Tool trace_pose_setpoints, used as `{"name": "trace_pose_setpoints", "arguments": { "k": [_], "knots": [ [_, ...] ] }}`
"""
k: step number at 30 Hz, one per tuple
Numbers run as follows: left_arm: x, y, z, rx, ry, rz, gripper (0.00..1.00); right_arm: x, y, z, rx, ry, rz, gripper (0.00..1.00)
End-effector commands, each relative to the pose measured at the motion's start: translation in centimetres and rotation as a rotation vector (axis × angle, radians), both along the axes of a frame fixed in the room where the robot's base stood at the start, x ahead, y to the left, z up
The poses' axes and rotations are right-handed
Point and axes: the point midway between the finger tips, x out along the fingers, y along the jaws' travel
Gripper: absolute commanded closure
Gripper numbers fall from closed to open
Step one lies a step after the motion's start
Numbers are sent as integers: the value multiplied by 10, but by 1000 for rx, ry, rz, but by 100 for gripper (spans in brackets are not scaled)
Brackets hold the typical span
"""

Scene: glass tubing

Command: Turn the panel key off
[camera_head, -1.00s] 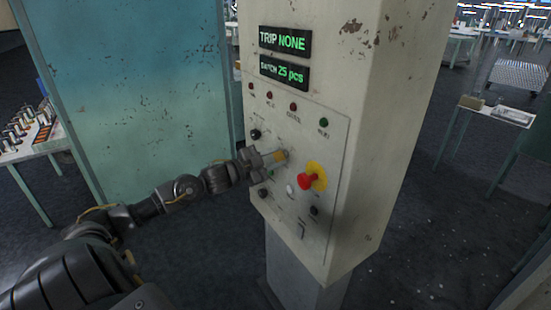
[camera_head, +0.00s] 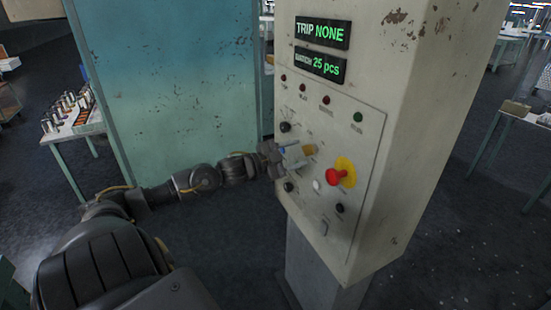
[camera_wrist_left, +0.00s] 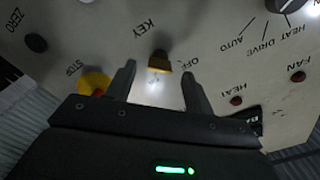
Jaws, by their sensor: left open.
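The panel key is a brass-coloured knob (camera_head: 310,149) on the front of the cream control panel (camera_head: 345,190). It shows in the left wrist view (camera_wrist_left: 159,61) beside the upside-down labels KEY and OFF. My left gripper (camera_head: 297,154) is at the panel, right in front of the key. In the left wrist view its two fingers (camera_wrist_left: 159,72) are apart, one on each side of the key. I cannot tell whether they touch it. My right gripper is not in view.
A red stop button on a yellow disc (camera_head: 341,176) sits close to the key. Dark knobs, including one above (camera_head: 285,127), and a white button (camera_head: 317,186) surround it. The displays read TRIP NONE (camera_head: 322,32) and 25 pcs. A teal cabinet (camera_head: 170,90) stands left of the panel.

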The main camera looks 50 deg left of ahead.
Motion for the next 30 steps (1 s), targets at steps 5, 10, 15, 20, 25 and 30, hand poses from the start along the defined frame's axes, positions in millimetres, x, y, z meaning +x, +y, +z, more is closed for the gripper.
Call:
{"name": "trace_pose_setpoints", "arguments": {
  "k": [5,10,15,20,25,30],
  "knots": [
    [-24,7,-5,2,5,-1,47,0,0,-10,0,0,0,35],
    [-44,13,-3,-2,4,1,47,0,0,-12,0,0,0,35],
    [-61,18,-3,-4,3,-1,47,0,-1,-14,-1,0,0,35],
    [-71,22,-2,-3,3,1,47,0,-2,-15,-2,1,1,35],
    [-75,23,-1,-2,1,1,47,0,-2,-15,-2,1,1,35],
    [-75,23,-1,-2,1,1,47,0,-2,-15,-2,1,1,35]
  ]
}}
